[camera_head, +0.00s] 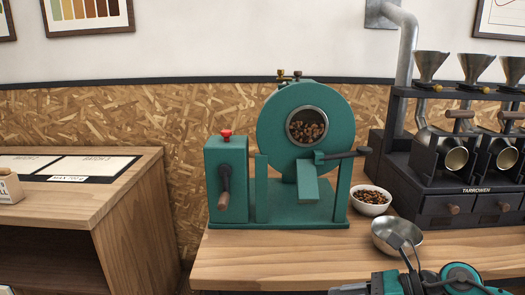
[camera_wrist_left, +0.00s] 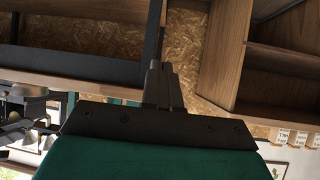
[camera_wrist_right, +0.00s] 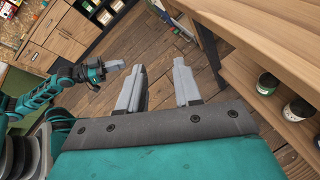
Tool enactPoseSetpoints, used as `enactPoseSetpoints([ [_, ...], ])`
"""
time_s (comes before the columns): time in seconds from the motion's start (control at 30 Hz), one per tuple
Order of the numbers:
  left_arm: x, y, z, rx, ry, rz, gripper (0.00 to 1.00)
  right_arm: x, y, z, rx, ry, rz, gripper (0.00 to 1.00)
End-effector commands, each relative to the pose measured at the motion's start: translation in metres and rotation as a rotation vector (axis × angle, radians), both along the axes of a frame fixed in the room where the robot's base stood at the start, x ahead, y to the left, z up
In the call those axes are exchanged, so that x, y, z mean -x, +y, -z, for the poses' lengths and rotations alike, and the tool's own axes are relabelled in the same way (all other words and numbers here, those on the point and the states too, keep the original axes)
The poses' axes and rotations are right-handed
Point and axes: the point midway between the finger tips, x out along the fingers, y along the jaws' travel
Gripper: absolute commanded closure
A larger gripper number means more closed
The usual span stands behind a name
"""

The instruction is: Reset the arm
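In the left wrist view my left gripper (camera_wrist_left: 158,82) has its two dark fingers together, with nothing visible between them. In the right wrist view my right gripper (camera_wrist_right: 160,88) has its two grey fingers apart and empty, above a wooden floor. My other teal arm, with its grey-fingered gripper, also shows at the left of that view. In the head view a teal part of one of my arms shows at the bottom right, in front of the counter. Its fingers are not clear there.
A green roaster (camera_head: 305,125) stands on the wooden counter (camera_head: 250,262). Beside it are a white bowl of beans (camera_head: 371,202), a metal bowl (camera_head: 390,235) and a dark multi-funnel machine (camera_head: 455,180). A wooden cabinet (camera_head: 130,205) stands left, across a gap. Shelf jars (camera_wrist_right: 299,109) are near my right gripper.

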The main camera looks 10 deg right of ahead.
Motion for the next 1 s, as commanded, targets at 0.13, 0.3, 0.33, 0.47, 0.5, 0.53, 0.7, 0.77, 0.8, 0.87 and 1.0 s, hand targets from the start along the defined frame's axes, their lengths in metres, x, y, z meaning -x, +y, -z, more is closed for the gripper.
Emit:
enactPoseSetpoints([
  [0.13, 0.004, 0.002, -0.008, -0.004, 0.005, -0.003, 1.00, 0.001, 0.038, -0.019, -0.625, 0.378, 0.336, 0.66],
  [0.3, 0.011, 0.004, -0.011, -0.008, 0.021, -0.009, 1.00, 0.004, 0.019, 0.015, -1.268, 0.920, 0.804, 0.66],
  [0.33, 0.012, 0.004, -0.012, -0.008, 0.020, -0.010, 1.00, 0.009, 0.014, 0.028, -1.370, 1.023, 0.894, 0.66],
  [0.47, 0.014, 0.007, -0.015, -0.014, 0.021, -0.015, 1.00, 0.049, 0.001, 0.092, -1.746, 1.424, 1.262, 0.66],
  [0.5, 0.014, 0.009, -0.015, -0.015, 0.023, -0.017, 1.00, 0.064, 0.000, 0.109, -1.834, 1.524, 1.356, 0.66],
  [0.53, 0.014, 0.010, -0.015, -0.017, 0.024, -0.018, 1.00, 0.074, 0.001, 0.120, -1.886, 1.587, 1.417, 0.66],
  [0.7, 0.015, 0.014, -0.017, -0.021, 0.017, -0.024, 1.00, 0.112, 0.007, 0.153, 2.008, -1.758, -1.588, 0.66],
  [0.77, 0.015, 0.014, -0.017, -0.022, 0.017, -0.025, 1.00, 0.118, 0.008, 0.157, 1.974, -1.736, -1.569, 0.66],
  [0.8, 0.015, 0.014, -0.017, -0.021, 0.017, -0.024, 1.00, 0.118, 0.008, 0.158, 1.970, -1.735, -1.568, 0.66],
  [0.87, 0.015, 0.014, -0.017, -0.021, 0.017, -0.024, 1.00, 0.118, 0.008, 0.158, 1.970, -1.735, -1.568, 0.66],
  [1.0, 0.015, 0.014, -0.017, -0.021, 0.017, -0.024, 1.00, 0.118, 0.008, 0.158, 1.970, -1.735, -1.568, 0.66],
])
